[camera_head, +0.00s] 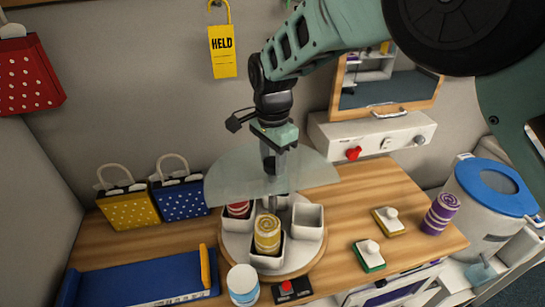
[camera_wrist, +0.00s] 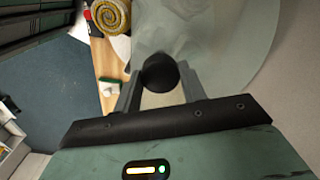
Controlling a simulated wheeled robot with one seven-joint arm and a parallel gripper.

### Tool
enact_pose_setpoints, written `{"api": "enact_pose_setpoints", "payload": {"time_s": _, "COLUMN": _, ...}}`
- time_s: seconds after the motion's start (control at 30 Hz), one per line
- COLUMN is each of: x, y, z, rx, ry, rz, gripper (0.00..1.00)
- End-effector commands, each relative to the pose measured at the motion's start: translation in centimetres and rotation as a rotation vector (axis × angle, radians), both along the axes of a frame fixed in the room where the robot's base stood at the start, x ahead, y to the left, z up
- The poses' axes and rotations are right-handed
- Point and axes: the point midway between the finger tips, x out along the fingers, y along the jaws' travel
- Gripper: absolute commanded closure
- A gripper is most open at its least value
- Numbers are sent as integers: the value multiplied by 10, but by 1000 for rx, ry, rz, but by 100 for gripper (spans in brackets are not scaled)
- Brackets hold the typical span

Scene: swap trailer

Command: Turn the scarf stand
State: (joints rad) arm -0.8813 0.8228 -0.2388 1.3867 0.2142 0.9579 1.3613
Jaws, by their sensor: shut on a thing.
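The scarf stand is a round white turntable (camera_head: 235,243) on the wooden counter, with square white cups around its middle. The right cup (camera_head: 307,219) looks empty. A clear, pale shield (camera_head: 315,175) spreads above the cups. My gripper (camera_head: 277,178) points down over the stand's middle. In the wrist view its fingers are closed on a dark round knob (camera_wrist: 160,73). The yellow scarf also shows there (camera_wrist: 110,18). The cups at the back are partly hidden.
A blue tray (camera_head: 140,284), a white jar (camera_head: 243,285) and a red button box (camera_head: 287,289) lie in front. Gift bags (camera_head: 180,198) stand left. A blue-lidded bin (camera_head: 487,195) stands far right.

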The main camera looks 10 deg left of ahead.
Motion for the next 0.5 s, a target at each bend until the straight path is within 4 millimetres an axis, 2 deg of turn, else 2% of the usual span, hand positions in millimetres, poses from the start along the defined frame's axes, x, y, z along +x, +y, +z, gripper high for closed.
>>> {"api": "enact_pose_setpoints", "payload": {"time_s": 0.5, "x": 3, "y": -1, "z": 4, "rx": 3, "ry": -9, "rz": -260, "gripper": 100}}
